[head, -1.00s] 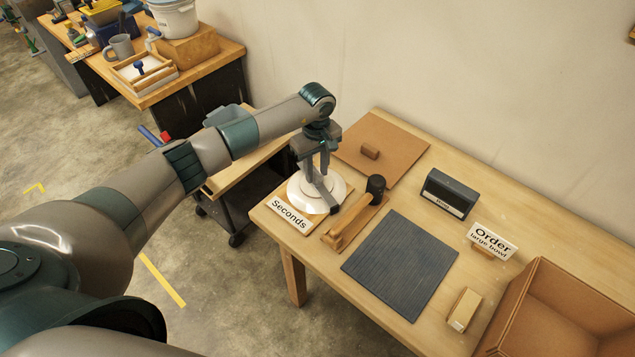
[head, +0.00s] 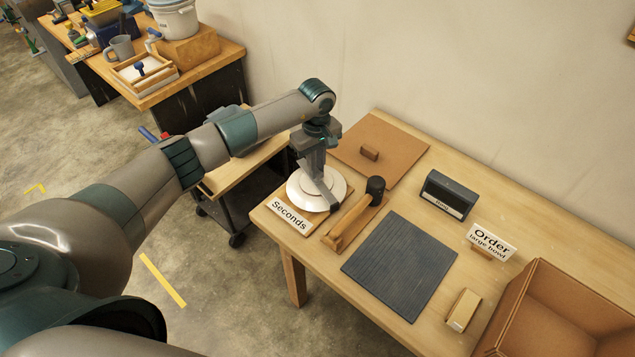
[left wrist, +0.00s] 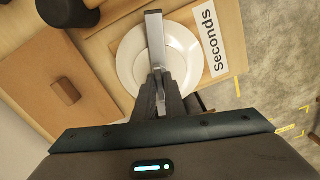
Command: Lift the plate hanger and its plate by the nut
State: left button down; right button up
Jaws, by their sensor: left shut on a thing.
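A round white plate (head: 301,192) is at the left end of the table, over the board with the "Seconds" label (head: 289,215). A grey bar of the plate hanger (head: 327,196) crosses the plate to its rim; it also shows in the left wrist view (left wrist: 154,35), with the plate (left wrist: 187,62) behind it. My left gripper (head: 315,172) points down over the plate's middle. Its fingers, seen in the left wrist view (left wrist: 161,100), are shut on the hanger's nut, which they hide. I cannot tell whether the plate touches the board. My right gripper is out of view.
A wooden stand with a dark-headed mallet (head: 355,218) is close to the right of the plate. A brown board with a block handle (head: 385,140) lies behind. A dark ribbed mat (head: 400,265), a dark box (head: 449,194), an "Order" sign (head: 492,242) and an open carton (head: 540,305) stand farther right.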

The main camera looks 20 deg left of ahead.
pick_arm(q)
jog(key=shift+r+p, duration=0.5)
jog(key=shift+r, duration=1.2)
